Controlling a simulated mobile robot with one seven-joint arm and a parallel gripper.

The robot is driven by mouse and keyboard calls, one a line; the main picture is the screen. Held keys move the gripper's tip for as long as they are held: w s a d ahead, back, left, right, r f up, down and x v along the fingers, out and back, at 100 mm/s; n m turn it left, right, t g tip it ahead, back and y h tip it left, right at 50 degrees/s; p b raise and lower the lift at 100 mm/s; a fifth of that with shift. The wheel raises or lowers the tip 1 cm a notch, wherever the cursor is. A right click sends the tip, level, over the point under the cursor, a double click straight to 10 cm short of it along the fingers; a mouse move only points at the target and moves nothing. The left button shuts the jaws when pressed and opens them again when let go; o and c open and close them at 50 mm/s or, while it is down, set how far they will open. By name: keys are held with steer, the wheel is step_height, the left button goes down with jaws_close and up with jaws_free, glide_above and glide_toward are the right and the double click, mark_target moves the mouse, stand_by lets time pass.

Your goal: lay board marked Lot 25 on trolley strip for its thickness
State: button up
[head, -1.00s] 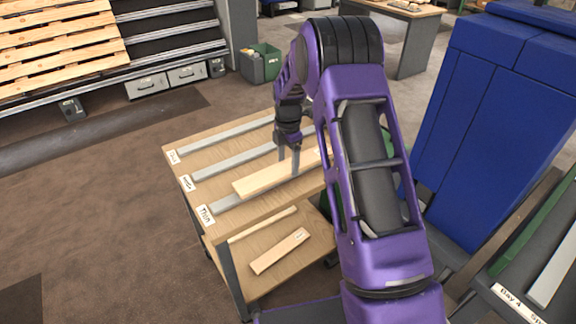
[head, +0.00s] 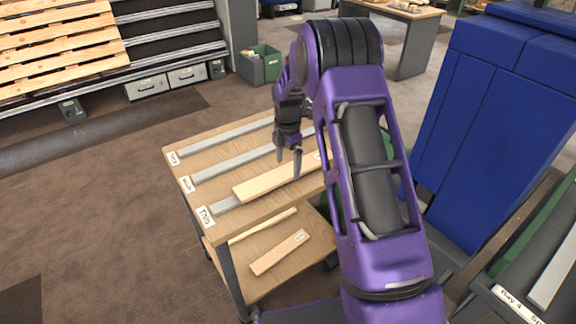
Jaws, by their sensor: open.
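A pale wooden board (head: 262,184) lies lengthwise over the nearest grey strip (head: 224,206) of the trolley (head: 182,158). The strip's bare left end shows beside a label (head: 205,216) that seems to read Thin. The board's right end has a small label, too small to read and partly hidden by my arm. My gripper (head: 289,160) is open just above the board, one finger on its near side and the other behind it. I cannot tell whether a finger touches the board.
Two more strips, the middle one (head: 235,164) and the far one (head: 222,138), lie bare where visible. The lower shelf (head: 246,282) holds a narrow board (head: 262,225) and a labelled board (head: 279,252). A green bin (head: 265,66) stands behind; blue padded panels (head: 485,130) rise at right.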

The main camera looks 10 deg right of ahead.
mark_target(288, 170)
step_height(288, 170, up, 11)
steer(key=p, duration=0.1)
stand_by(0.4)
